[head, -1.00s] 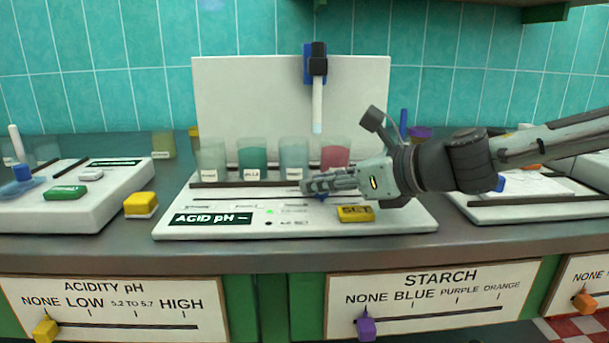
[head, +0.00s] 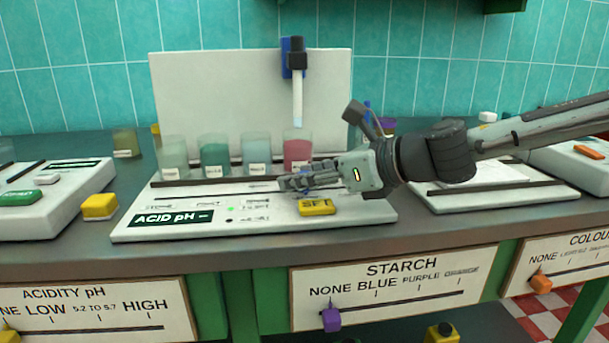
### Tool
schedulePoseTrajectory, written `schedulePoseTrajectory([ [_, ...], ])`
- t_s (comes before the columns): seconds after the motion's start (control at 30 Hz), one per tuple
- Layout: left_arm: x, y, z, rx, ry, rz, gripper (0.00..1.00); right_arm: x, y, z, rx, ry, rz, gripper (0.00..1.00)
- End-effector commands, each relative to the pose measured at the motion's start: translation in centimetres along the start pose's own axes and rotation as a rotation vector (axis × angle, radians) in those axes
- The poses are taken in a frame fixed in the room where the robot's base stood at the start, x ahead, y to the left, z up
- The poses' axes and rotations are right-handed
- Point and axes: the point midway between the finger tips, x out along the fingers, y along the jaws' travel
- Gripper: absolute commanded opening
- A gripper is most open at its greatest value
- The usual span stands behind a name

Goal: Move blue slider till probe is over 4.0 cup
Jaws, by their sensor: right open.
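The probe (head: 297,102) hangs from a blue and black holder (head: 293,58) on the white back panel. Its pale tip is above the red cup (head: 298,149), the rightmost of the row. Left of it stand a blue-grey cup (head: 256,156), a teal cup (head: 215,156) and a pale green cup (head: 174,158). Their labels are too small to read. My right gripper (head: 286,182) is open, low in front of the red cup, at the slider track. A bit of the blue slider (head: 308,193) shows below the fingers; the rest is hidden. My left gripper is out of view.
The ACID pH unit (head: 260,228) carries a yellow SET button (head: 317,207) just below my fingers. A yellow block (head: 99,206) lies on the counter at left. Other white units stand at both sides. The STARCH panel (head: 400,290) is below the counter edge.

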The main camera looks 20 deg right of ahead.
Motion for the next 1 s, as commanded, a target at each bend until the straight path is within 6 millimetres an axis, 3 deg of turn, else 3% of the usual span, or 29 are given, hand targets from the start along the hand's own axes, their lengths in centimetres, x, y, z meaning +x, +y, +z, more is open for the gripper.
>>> schedulePoseTrajectory([
  [0.27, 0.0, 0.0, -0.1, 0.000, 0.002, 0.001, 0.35, -1.0, 0.0, 0.2, -0.004, -0.002, -0.002, 0.43],
  [1.0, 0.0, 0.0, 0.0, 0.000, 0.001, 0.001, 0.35, -10.1, 0.0, 0.2, -0.004, -0.002, -0.002, 0.43],
])
